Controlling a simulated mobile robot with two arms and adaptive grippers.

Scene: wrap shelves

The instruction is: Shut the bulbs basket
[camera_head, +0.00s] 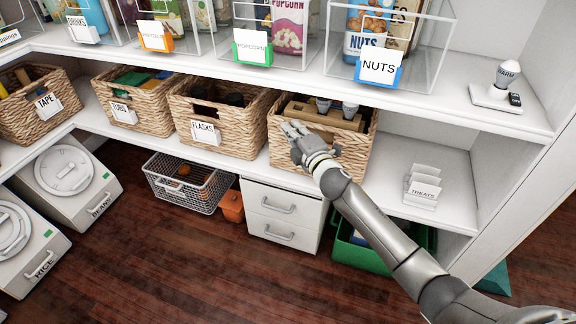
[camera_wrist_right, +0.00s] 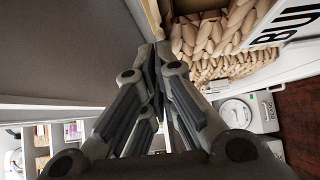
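The bulbs basket (camera_head: 350,151) is a woven wicker basket, the rightmost in the row on the middle shelf. Its top is open, and grey-capped bulbs (camera_head: 349,110) and a tan box show inside. In the wrist view its weave (camera_wrist_right: 215,40) and a white label (camera_wrist_right: 290,20) starting "BU" are close beside my fingers. My right gripper (camera_head: 290,130) is at the basket's front left, covering part of its front. Its fingertips (camera_wrist_right: 155,52) meet in the wrist view, with nothing visible between them. Whether they touch the basket is unclear. My left gripper is not in view.
The flasks basket (camera_head: 227,139) stands just left, with tubs and tape baskets further left. The upper shelf (camera_head: 300,80) with clear bins overhangs the baskets. A white drawer unit (camera_head: 283,214) stands below. A treats holder (camera_head: 422,186) is to the right.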

